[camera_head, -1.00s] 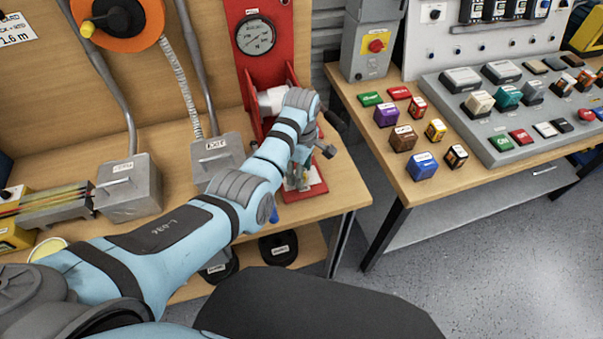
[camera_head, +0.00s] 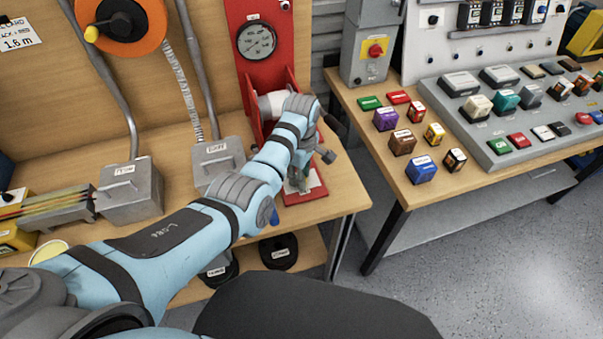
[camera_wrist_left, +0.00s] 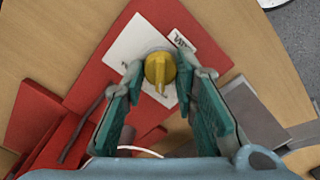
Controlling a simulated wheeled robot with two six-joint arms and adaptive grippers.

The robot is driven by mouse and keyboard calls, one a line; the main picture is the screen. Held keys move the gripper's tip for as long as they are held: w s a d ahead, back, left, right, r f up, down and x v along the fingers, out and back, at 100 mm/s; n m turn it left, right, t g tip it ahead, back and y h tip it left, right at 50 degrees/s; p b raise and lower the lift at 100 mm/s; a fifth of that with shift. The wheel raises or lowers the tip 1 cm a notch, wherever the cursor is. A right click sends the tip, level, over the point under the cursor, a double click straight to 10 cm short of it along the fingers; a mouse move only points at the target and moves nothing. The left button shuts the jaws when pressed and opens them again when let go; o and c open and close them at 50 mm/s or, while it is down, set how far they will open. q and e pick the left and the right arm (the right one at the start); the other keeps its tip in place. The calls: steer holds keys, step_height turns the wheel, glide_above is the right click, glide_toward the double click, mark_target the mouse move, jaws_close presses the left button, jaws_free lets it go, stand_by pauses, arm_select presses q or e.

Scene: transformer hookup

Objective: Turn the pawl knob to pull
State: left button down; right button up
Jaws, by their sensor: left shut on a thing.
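The pawl knob is a small yellow knob (camera_wrist_left: 160,70) on a white plate (camera_wrist_left: 128,46) fixed to a red base. In the left wrist view it stands between the teal finger pads of my left gripper (camera_wrist_left: 158,84), which is shut on it. A small label on the plate is too blurred to read. In the head view the left gripper (camera_head: 298,178) points down at the red base (camera_head: 316,192) near the bench's front right corner, and the knob is hidden there. My right gripper is not in view.
A red winch stand with a round gauge (camera_head: 256,41) rises behind the wrist. Grey boxes (camera_head: 131,192) stand on the wooden bench to the left. A second table (camera_head: 440,187) with coloured blocks is to the right, past a gap.

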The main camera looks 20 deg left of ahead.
arm_select(q)
steer(key=m+p, duration=0.2)
steer(key=m, duration=0.1)
steer(key=shift+s, duration=0.2)
steer(key=m+p, duration=0.1)
steer(key=m, duration=0.3)
steer(key=m+p, duration=0.1)
steer(key=m, duration=0.4)
steer(key=shift+f, duration=0.15)
steer(key=m, duration=0.5)
steer(key=shift+m, duration=0.4)
steer(key=c, duration=1.3)
jaws_free()
steer(key=shift+w, duration=0.15)
